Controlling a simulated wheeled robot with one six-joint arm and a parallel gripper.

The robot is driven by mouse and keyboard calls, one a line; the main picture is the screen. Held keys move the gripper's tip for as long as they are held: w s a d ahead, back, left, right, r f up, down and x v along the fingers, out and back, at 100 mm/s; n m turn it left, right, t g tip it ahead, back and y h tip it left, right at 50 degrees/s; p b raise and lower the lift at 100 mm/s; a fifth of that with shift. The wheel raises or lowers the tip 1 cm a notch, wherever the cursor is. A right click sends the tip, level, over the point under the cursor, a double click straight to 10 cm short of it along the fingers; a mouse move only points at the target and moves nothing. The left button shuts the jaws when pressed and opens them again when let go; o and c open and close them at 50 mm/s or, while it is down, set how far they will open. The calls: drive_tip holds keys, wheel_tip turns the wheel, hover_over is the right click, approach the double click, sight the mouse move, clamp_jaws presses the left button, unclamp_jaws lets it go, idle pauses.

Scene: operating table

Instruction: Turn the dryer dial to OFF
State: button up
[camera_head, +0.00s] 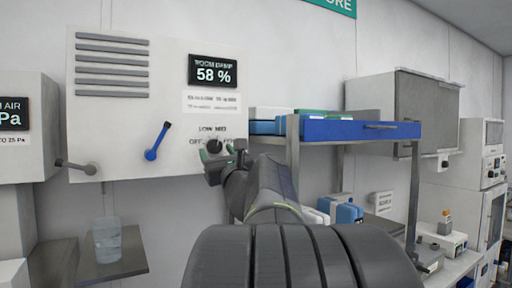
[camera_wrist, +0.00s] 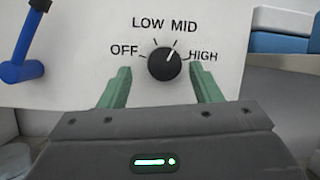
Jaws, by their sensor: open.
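The dryer dial (camera_wrist: 164,63) is a round black knob on the white dryer panel (camera_wrist: 85,80). Its white mark points up and to the right, toward MID. The labels OFF, LOW, MID and HIGH run around it from left to right. My gripper (camera_wrist: 158,80) is open, with one green finger on the lower left of the dial and one on the lower right. I cannot tell whether either finger touches it. In the head view my gripper (camera_head: 222,152) is at the lower right of the white dryer (camera_head: 115,115) and mostly hides the dial.
A blue lever (camera_head: 157,142) sticks out left of the dial. A grey lever (camera_head: 77,167) is at the dryer's lower left corner. A shelf with a blue front (camera_head: 350,130) stands close on the right. A clear beaker (camera_head: 107,240) stands on a small shelf below.

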drive_tip(key=shift+w+r, duration=0.2)
drive_tip(key=shift+w, duration=0.45)
drive_tip(key=shift+s+a, duration=0.1)
drive_tip(key=shift+s, duration=0.1)
drive_tip(key=shift+w, duration=0.15)
drive_tip(key=shift+c, duration=1.3)
drive_tip(key=c, duration=0.7)
drive_tip(key=shift+c, duration=0.2)
